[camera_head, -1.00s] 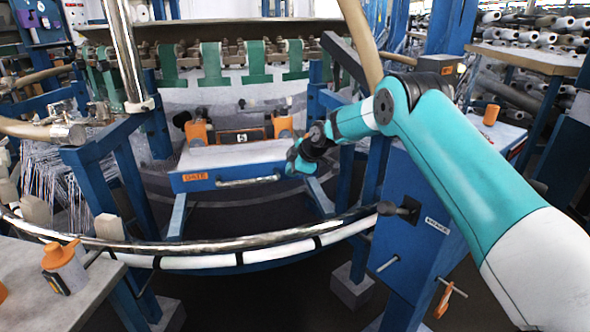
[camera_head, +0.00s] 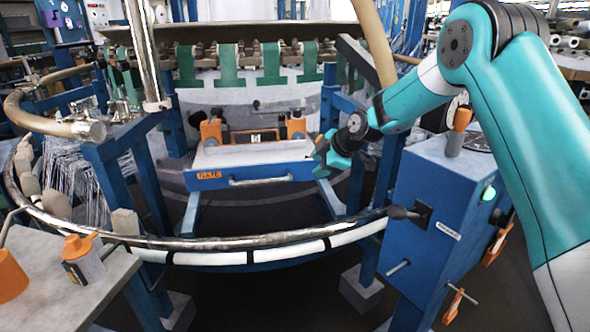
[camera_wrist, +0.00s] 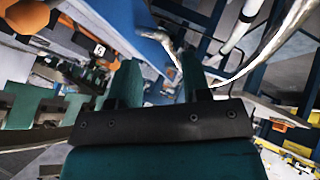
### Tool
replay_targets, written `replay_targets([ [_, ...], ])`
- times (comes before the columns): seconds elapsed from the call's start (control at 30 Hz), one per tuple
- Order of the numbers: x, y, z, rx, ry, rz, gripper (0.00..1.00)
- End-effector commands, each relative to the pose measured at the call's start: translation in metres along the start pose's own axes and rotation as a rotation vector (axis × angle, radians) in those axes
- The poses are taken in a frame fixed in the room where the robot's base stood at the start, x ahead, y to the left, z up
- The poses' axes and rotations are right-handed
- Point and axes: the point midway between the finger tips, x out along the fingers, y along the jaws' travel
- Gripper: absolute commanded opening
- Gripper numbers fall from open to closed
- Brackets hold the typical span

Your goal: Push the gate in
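The gate (camera_head: 265,173) is a blue front panel with an orange GATE label and a silver bar handle, under a pale flat top. It stands out in front of the orange-bracketed mechanism at the loom's middle. My gripper (camera_head: 322,160) is at the gate's right end, near its top edge; I cannot tell if it touches. In the wrist view my gripper (camera_wrist: 158,82) has its two dark green fingers apart with nothing seen held between them. A blue panel (camera_wrist: 140,20), likely the gate, lies just beyond the fingers, with a silver bar close by.
A shiny ring rail (camera_head: 265,240) curves across the front below the gate. A blue control box (camera_head: 430,215) with a green light stands at right, below my arm. Blue posts flank the gate.

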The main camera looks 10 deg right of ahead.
Motion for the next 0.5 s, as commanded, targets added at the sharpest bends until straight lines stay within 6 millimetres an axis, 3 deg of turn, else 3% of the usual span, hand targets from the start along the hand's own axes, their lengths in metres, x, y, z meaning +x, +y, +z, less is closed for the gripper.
replay_targets([
  [0.1,0.025,-0.026,-0.023,-0.110,0.082,0.096,0.43],
  [0.23,0.043,-0.058,-0.049,-0.247,0.150,0.270,0.43],
  [0.5,0.035,-0.107,-0.070,-0.421,0.109,0.592,0.43],
])
